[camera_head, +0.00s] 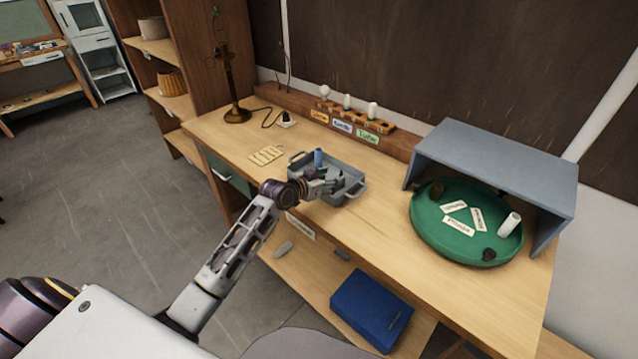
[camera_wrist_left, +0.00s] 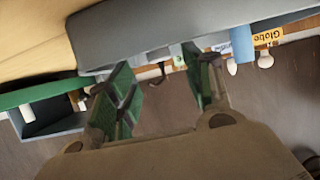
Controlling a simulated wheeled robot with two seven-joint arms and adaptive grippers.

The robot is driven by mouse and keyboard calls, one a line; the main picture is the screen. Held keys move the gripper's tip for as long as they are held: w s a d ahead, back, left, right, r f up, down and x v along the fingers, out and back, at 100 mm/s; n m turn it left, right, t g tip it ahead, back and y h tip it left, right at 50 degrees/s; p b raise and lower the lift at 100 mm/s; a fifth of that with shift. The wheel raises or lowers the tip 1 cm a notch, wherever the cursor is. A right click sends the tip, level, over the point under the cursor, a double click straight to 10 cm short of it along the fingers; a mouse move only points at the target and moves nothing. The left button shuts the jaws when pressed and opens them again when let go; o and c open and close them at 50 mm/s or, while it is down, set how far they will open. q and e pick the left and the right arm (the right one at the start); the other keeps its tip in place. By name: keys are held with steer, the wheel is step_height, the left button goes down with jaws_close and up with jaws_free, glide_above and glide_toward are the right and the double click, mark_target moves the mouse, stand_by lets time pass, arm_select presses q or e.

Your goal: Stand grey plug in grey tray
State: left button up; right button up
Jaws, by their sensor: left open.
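The grey tray (camera_head: 355,193) stands on the workbench. Its grey wall fills the top of the left wrist view (camera_wrist_left: 150,30). My left gripper (camera_head: 331,182) is at the tray's near left side, its fingers over the tray. Its fingers (camera_wrist_left: 158,64) are apart, with nothing clearly held between them. A blue cylinder (camera_head: 318,158) stands upright at the tray's back; it also shows in the left wrist view (camera_wrist_left: 242,46). Small grey pieces inside the tray are partly hidden by the gripper, and I cannot tell whether one is the grey plug. My right gripper is out of view.
A green round tray (camera_head: 429,233) with labels and a white cylinder sits partly under a grey-blue open shelter (camera_head: 500,150). A brass lamp (camera_head: 236,112) stands at the back left. A wooden bulb rack (camera_head: 372,131) is behind the tray. A blue box (camera_head: 371,308) lies on the lower shelf.

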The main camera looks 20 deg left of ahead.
arm_select(q)
steer(key=shift+v, duration=2.6)
